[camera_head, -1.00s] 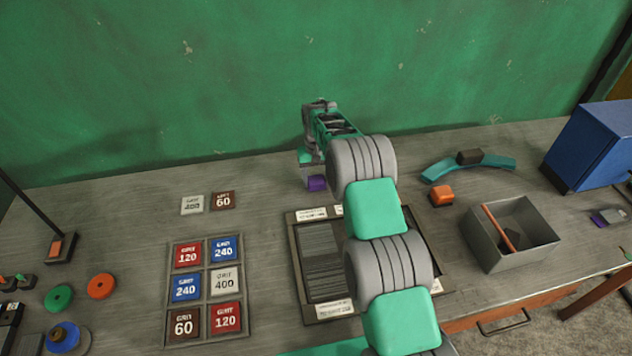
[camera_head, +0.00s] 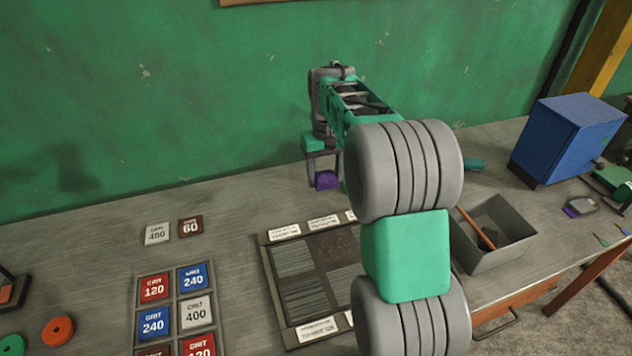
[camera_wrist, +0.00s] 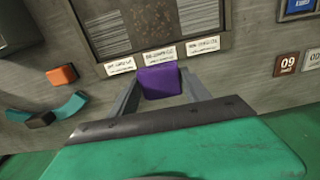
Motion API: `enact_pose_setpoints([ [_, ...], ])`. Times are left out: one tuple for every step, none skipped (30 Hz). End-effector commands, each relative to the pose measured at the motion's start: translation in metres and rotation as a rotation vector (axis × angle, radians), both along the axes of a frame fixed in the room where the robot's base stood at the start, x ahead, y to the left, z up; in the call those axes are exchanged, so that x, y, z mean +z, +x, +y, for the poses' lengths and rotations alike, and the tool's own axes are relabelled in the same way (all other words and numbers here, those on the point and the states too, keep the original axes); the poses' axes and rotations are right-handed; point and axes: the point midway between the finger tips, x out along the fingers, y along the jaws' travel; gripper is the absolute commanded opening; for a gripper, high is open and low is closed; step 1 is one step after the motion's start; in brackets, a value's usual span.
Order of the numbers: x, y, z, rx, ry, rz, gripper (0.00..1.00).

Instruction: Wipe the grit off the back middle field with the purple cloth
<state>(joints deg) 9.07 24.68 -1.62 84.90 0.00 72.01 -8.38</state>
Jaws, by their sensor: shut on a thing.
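My gripper (camera_head: 325,170) is shut on the purple cloth (camera_head: 327,181), a small block-like pad, behind the back edge of the framed panel (camera_head: 283,325). In the wrist view the purple cloth (camera_wrist: 160,83) sits between my gripper's two fingers (camera_wrist: 160,92), just off the panel's label edge. The back middle field (camera_head: 335,241) is dark with brownish grit; it also shows in the wrist view (camera_wrist: 155,20). Striped fields lie on both sides of it in the wrist view. My arm hides the panel's right part in the head view.
Grit tiles (camera_head: 197,313) lie left of the panel, with two loose ones (camera_head: 157,234) behind. A grey open bin (camera_head: 515,240) and a blue box (camera_head: 568,138) stand right. The wrist view shows an orange block (camera_wrist: 62,75) beside the panel. The green wall is behind.

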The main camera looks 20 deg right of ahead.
Motion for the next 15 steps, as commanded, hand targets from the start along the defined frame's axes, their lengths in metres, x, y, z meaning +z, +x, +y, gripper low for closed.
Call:
enact_pose_setpoints([
  [0.03,-0.009,-0.002,-0.007,0.0,-0.002,0.15],
  [0.032,-0.015,-0.003,-0.01,0.0,0.0,0.15],
  [0.033,-0.025,-0.003,-0.014,0.0,0.002,0.15],
  [0.032,-0.032,-0.003,-0.016,0.0,0.002,0.15],
  [0.031,-0.039,-0.003,-0.019,0.0,0.003,0.15],
  [0.028,-0.049,-0.003,-0.022,0.0,0.002,0.15],
  [0.025,-0.056,-0.003,-0.024,0.0,0.003,0.15],
  [0.02,-0.064,-0.002,-0.026,0.001,0.005,0.15],
  [0.011,-0.073,-0.002,-0.028,0.001,0.004,0.15],
  [0.002,-0.08,-0.001,-0.027,0.001,0.005,0.15],
  [-0.007,-0.086,0.0,-0.026,0.001,0.004,0.15],
  [-0.022,-0.093,0.001,-0.024,0.001,0.005,0.15],
  [-0.031,-0.097,0.002,-0.022,0.001,0.004,0.15],
  [-0.04,-0.1,0.002,-0.019,0.001,0.004,0.15],
  [-0.049,-0.103,0.003,-0.016,0.0,0.003,0.15],
])
